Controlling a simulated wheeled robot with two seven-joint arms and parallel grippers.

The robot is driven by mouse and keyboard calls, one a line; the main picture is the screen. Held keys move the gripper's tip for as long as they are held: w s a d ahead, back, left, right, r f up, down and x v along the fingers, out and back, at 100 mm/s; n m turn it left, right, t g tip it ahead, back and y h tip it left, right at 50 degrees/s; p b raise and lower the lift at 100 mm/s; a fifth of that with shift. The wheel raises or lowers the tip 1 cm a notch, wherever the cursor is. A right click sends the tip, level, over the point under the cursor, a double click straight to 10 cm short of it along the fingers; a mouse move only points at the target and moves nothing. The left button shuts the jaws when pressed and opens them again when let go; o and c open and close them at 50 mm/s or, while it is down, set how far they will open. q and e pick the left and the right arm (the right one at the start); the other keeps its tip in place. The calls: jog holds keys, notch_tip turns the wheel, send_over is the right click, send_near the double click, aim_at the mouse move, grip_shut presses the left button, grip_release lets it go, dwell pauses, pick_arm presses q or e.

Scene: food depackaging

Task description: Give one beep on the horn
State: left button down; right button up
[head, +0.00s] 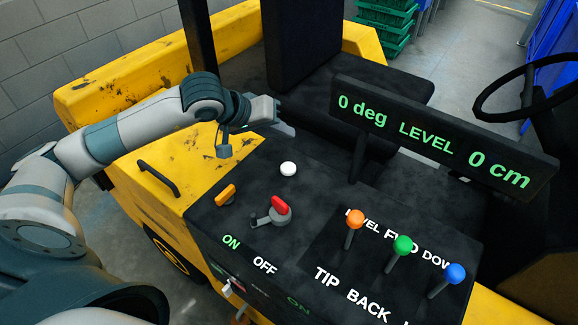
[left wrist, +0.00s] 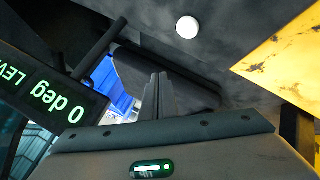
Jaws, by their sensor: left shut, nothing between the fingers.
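A round white button (head: 288,168), which looks like the horn button, sits on the top of the dark console (head: 330,190). It also shows at the top of the left wrist view (left wrist: 187,27). My left gripper (head: 290,130) is shut and empty, above and beyond the button in the head view, and apart from it. Its closed fingers (left wrist: 159,95) show in the left wrist view, with the button ahead of them. My right gripper is not in view.
An orange switch (head: 226,195) and a red rotary key (head: 280,206) are near the button. Orange (head: 355,217), green (head: 403,245) and blue (head: 456,272) levers stand to the right. A display panel (head: 440,140) reads 0 deg, LEVEL, 0 cm. A steering wheel (head: 520,85) is behind.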

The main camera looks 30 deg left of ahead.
pick_arm(q)
send_over(284, 169)
notch_tip(284, 169, down, 6)
jog(key=shift+f+b, duration=0.1)
jog(key=shift+b, duration=0.25)
jog(key=shift+f+b, duration=0.85)
jog(key=shift+b, duration=0.2)
jog(key=shift+f+b, duration=0.45)
jog(key=shift+b, duration=0.15)
dwell(0.7)
dwell(0.4)
